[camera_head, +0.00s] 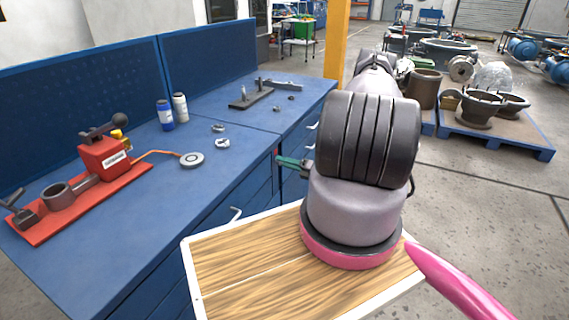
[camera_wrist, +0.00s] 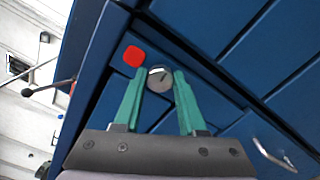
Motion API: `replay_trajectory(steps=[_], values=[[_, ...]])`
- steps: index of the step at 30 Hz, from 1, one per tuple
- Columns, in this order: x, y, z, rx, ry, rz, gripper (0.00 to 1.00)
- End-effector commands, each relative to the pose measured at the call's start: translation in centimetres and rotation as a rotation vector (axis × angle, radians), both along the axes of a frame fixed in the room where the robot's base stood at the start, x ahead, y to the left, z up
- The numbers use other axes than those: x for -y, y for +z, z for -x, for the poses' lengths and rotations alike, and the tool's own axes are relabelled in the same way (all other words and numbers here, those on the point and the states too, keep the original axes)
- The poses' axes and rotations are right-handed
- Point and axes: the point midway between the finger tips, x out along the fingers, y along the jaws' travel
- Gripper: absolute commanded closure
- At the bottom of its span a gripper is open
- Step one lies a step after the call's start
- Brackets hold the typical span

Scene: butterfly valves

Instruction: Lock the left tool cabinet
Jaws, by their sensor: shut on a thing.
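The blue tool cabinet (camera_head: 232,212) stands under the workbench, and its front fills much of the wrist view (camera_wrist: 215,35). A round silver lock (camera_wrist: 159,79) with a dark slot line sits on its front, beside a red square (camera_wrist: 134,56). My gripper (camera_wrist: 158,76) has its green fingertips on either side of the lock and is shut on it. In the head view my gripper (camera_head: 280,161) reaches left to the cabinet front. The lock is hidden there.
On the blue workbench top (camera_head: 190,190) are a red tool fixture (camera_head: 105,158), a blue bottle (camera_head: 165,115), a white bottle (camera_head: 180,107) and small metal parts. A drawer handle (camera_head: 236,214) sticks out below the edge. Open floor (camera_head: 470,200) lies to the right.

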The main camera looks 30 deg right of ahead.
Motion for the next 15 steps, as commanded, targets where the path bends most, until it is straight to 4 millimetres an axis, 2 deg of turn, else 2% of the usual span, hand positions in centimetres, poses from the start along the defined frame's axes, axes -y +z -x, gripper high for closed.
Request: replay_trajectory(steps=[15], values=[[0.14, -0.06, 0.01, -0.049, -0.002, -0.061, 1.0]])
